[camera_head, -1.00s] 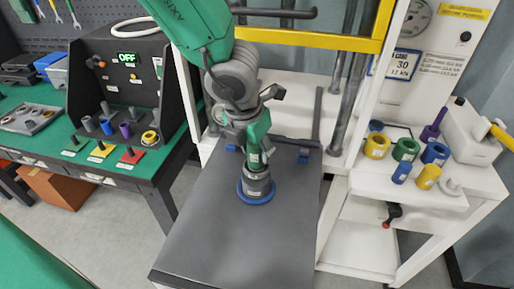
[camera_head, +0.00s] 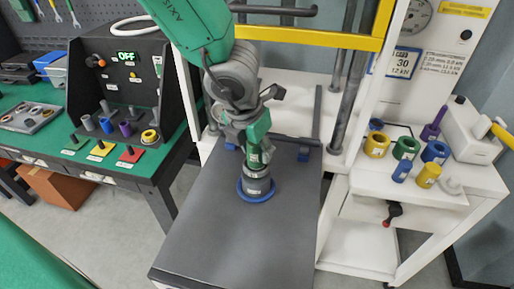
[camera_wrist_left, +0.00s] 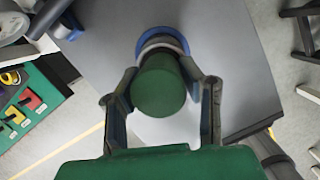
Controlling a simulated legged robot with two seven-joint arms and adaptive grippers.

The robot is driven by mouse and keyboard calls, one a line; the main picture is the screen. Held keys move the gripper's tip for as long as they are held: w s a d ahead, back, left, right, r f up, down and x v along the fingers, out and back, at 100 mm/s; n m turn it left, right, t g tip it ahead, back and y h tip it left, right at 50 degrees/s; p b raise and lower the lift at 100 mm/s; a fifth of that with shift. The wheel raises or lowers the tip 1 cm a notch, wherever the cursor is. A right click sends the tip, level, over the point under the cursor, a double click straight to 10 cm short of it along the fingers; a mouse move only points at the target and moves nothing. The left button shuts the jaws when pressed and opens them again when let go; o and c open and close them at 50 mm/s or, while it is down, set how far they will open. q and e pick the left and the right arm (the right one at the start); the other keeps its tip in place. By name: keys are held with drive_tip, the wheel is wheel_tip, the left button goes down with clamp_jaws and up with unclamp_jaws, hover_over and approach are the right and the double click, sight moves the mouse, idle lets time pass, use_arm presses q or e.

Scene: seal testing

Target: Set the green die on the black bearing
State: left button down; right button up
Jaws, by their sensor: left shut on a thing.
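My left gripper (camera_head: 257,165) is shut on a green die (camera_wrist_left: 158,88). In the left wrist view the die is a green cylinder seen from its end, between the two dark fingers. In the head view it is directly over a dark grey cylindrical piece (camera_head: 258,187), apparently the black bearing, which stands upright inside a blue ring (camera_head: 246,199) on the dark tabletop (camera_head: 230,240). The blue ring also shows behind the die in the left wrist view (camera_wrist_left: 158,33). I cannot tell whether the die touches the bearing. My right gripper is not in view.
A white shelf (camera_head: 440,180) at the right holds several yellow, green, blue and purple parts. A press frame with a yellow crossbar (camera_head: 310,38) stands behind the tabletop. A green bench (camera_head: 45,140) with a black display box is at the left. The tabletop's front is clear.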

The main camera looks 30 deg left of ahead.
use_arm(q)
drive_tip(key=c, duration=1.4)
unclamp_jaws()
drive_tip(key=shift+o, duration=0.5)
drive_tip(key=o, duration=0.5)
wheel_tip(320, 180, up, 8)
drive_tip(key=p, duration=0.7)
drive_tip(key=shift+r+p, duration=0.1)
drive_tip(key=shift+p, duration=0.25)
drive_tip(key=shift+r, duration=0.6)
